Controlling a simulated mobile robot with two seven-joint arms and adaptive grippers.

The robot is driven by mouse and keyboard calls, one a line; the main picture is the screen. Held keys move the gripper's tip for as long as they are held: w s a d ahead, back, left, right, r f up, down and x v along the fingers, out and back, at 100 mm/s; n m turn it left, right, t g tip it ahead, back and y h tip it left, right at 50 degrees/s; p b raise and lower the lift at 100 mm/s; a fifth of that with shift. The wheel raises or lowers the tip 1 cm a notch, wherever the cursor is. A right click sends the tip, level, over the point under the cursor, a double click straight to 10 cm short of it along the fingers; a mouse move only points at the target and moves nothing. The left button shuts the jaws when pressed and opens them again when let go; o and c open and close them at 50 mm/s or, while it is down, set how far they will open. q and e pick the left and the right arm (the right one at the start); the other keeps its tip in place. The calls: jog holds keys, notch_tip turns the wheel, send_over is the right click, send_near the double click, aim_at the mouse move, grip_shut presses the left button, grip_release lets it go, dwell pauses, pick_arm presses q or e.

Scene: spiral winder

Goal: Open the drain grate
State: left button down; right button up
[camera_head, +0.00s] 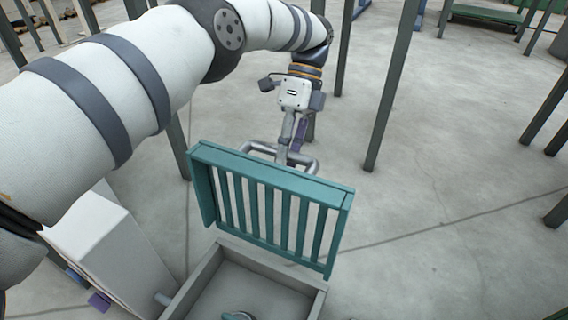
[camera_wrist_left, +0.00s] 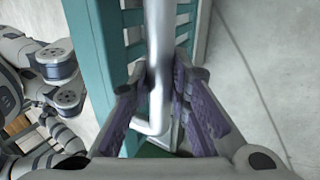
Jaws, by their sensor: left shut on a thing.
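The drain grate (camera_head: 268,205) is a teal slatted lid. It stands tilted up steeply over the grey drain box (camera_head: 205,268), whose inside shows in the head view. A grey metal bar handle (camera_head: 262,147) sits on the far side of the grate. My left gripper (camera_head: 290,150) is at this handle, behind the grate's top edge. In the left wrist view the purple-padded fingers of my left gripper (camera_wrist_left: 172,95) are shut on the handle (camera_wrist_left: 158,60), with the teal grate (camera_wrist_left: 98,60) beside them. My right gripper is not in view.
A white box-shaped block (camera_head: 120,255) stands left of the drain box. Dark posts (camera_head: 385,100) rise behind and to the right. The concrete floor (camera_head: 440,230) right of the grate is clear.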

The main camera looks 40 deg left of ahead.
pick_arm(q)
jog(key=shift+w+a+f+b, duration=0.15)
jog(key=shift+w+b, duration=0.1)
jog(key=shift+b, duration=0.15)
jog(key=shift+w+r, duration=0.15)
jog(key=shift+r, duration=0.1)
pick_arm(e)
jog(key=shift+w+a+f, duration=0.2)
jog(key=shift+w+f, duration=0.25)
pick_arm(q)
jog(key=shift+r, duration=0.1)
jog(key=c, duration=1.5)
grip_release()
jog(key=shift+r, duration=0.1)
